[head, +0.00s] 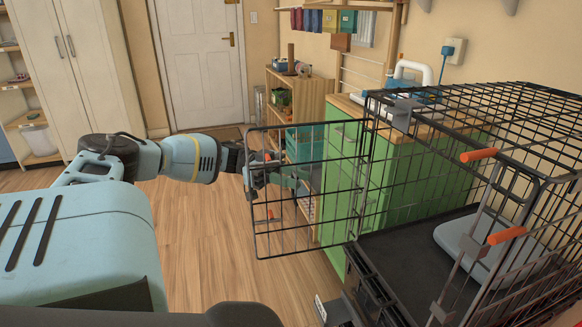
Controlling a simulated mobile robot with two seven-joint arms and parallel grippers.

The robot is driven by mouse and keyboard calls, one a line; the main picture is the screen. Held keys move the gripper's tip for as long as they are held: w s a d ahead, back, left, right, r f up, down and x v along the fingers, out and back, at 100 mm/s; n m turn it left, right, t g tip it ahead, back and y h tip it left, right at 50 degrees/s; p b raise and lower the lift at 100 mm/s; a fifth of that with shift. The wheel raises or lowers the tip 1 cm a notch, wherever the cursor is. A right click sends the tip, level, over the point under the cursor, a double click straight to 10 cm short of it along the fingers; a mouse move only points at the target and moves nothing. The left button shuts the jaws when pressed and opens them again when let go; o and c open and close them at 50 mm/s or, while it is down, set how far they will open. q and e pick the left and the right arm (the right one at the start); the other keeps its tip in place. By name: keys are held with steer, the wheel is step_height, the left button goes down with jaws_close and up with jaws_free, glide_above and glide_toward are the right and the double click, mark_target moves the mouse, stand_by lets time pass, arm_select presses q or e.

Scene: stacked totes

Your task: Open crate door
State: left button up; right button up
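The black wire crate (520,110) stands at the right, with a dark tray floor and a grey pad (490,245) inside. Two orange latch handles (478,154) show on the crate's other wire panel. My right gripper is not seen.
A green cabinet (408,180) with a wooden top stands behind the open door. A wooden shelf (290,90), a white room door (200,60) and a white wardrobe (75,60) stand farther back. The wooden floor (205,240) left of the door is clear.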

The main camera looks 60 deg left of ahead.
arm_select(q)
steer(key=b+v, duration=0.1)
steer(key=v, duration=0.7)
steer(key=shift+s, duration=0.15)
steer(key=shift+f, duration=0.1)
stand_by(0.5)
